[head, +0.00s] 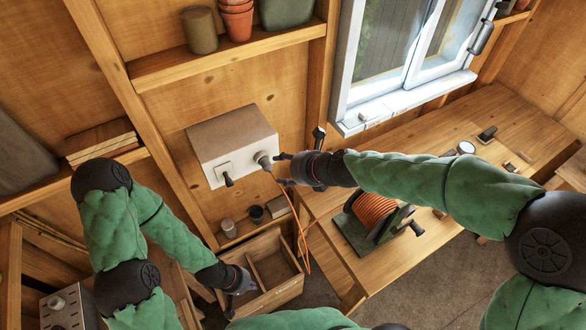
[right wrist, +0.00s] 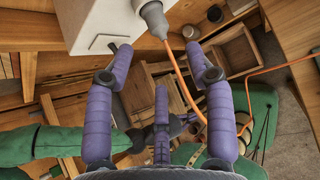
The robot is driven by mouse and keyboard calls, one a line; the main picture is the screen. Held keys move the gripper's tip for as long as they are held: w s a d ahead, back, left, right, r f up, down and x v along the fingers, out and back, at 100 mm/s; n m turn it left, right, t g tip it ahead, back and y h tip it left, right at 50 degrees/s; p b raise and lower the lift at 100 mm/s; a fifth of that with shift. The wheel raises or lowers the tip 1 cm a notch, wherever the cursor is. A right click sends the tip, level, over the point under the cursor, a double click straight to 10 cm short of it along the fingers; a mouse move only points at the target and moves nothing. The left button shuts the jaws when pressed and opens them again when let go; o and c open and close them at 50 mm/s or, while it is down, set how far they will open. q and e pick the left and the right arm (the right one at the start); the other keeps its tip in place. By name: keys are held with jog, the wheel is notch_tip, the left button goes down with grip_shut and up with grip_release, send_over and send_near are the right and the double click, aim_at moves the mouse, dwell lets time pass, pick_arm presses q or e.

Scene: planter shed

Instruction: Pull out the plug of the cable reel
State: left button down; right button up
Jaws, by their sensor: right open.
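The plug (head: 263,160) is a grey cylinder seated in the right-hand face of the pale wall box (head: 232,143). In the right wrist view the plug (right wrist: 153,18) is at the top, just beyond my fingertips. An orange cable (head: 300,232) hangs from it in a loop and leads toward the cable reel (head: 373,212) on the bench. My right gripper (head: 281,169) is open beside the plug, with no finger clearly touching it; its spread fingers (right wrist: 160,58) are empty. My left gripper (head: 238,284) is low at the wooden crate's left side; its finger state is unclear.
The wooden crate (head: 291,287) with compartments stands below the box. A dark lever switch (head: 228,180) is on the box's front. Small pots (head: 257,213) stand beneath it. The bench (head: 440,232) runs right under the window, with small items on it. A shelf (head: 225,53) with pots is above.

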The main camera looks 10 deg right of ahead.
aim_at(269, 168)
jog(key=b+x, duration=0.2)
jog(key=x, duration=0.7)
jog(key=shift+d+b, duration=0.1)
jog(key=shift+b, duration=0.25)
jog(key=c, duration=1.1)
jog(key=shift+o, duration=1.2)
jog(key=shift+s, duration=0.1)
jog(key=shift+f, duration=0.1)
grip_shut()
jog(key=shift+s, duration=0.1)
